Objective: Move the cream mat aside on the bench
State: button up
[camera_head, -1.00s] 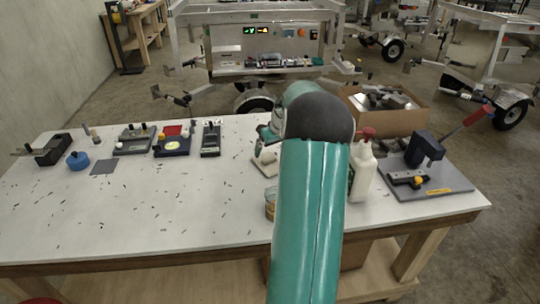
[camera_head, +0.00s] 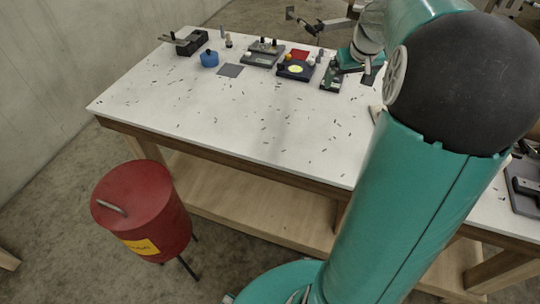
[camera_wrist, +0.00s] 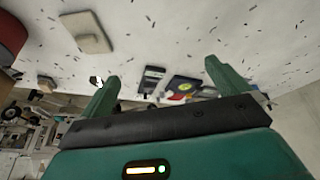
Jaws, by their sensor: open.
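A cream, square pad that looks like the cream mat (camera_wrist: 87,32) lies flat on the white bench in the wrist view, up and left of my fingers. In the head view only a cream edge (camera_head: 376,113) shows beside my arm, which hides the rest; I cannot be sure it is the same piece. My gripper (camera_wrist: 162,70) is open, with nothing between its two green fingers, and is apart from the pad. In the head view my gripper (camera_head: 355,68) is above the bench's far side, near the dark devices.
The bench (camera_head: 240,115) has free room at its middle and left, with small dark scraps scattered there. A blue round piece (camera_head: 209,58), a grey square (camera_head: 230,70) and dark devices (camera_head: 297,69) line the far edge. A red bin (camera_head: 145,210) stands in front.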

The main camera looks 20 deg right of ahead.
jog(key=s+a+r+n, duration=0.1)
jog(key=s+a+r, duration=0.15)
jog(key=a, duration=0.75)
jog(key=s+a+r+n, duration=0.15)
jog(key=s+a, duration=0.25)
jog(key=a, duration=0.7)
jog(key=s+a+f+t+y, duration=0.1)
jog(key=s+a, duration=1)
jog(key=shift+s+a+f+t+y, duration=0.3)
jog(key=shift+s+f+y, duration=0.05)
jog(key=shift+y, duration=0.05)
jog(key=shift+d, duration=0.15)
